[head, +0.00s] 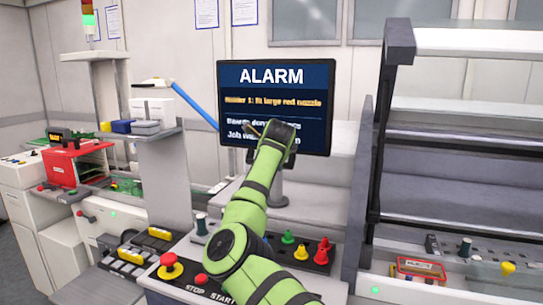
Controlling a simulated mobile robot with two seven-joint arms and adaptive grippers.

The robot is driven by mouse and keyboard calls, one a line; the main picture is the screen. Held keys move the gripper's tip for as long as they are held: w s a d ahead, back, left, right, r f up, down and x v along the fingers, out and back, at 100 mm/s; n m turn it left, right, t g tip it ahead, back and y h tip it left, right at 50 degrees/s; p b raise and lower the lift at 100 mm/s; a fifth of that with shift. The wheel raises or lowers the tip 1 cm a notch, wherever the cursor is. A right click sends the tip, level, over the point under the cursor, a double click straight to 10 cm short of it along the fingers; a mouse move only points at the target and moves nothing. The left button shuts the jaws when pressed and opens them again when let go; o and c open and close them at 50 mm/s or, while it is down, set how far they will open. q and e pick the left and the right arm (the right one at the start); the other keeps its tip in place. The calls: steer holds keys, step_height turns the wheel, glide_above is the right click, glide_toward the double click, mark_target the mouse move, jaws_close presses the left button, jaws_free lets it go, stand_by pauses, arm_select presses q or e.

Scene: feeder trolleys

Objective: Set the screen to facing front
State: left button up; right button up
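The screen (312,82) is a dark blue panel on a grey post, with its lit face towards me. It reads ALARM, with an orange line about a large red nozzle and white lines below. One green arm of mine rises from the bottom, just right of the middle, and I take it as my right. Its gripper (256,130) is in front of the screen's lower left part and covers some text. The fingers are mostly hidden behind the wrist, so contact and opening cannot be told. My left gripper is out of view.
A panel below the screen holds a red stop button (171,267) and several coloured nozzles (301,252). A dark-framed rack (386,130) stands close on the right. A blue rod (195,105) slants left of the screen. A red box (76,163) stands far left.

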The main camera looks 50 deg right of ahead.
steer(key=v, duration=0.8)
steer(key=shift+s+a+r, duration=0.15)
steer(key=shift+s+a, duration=0.1)
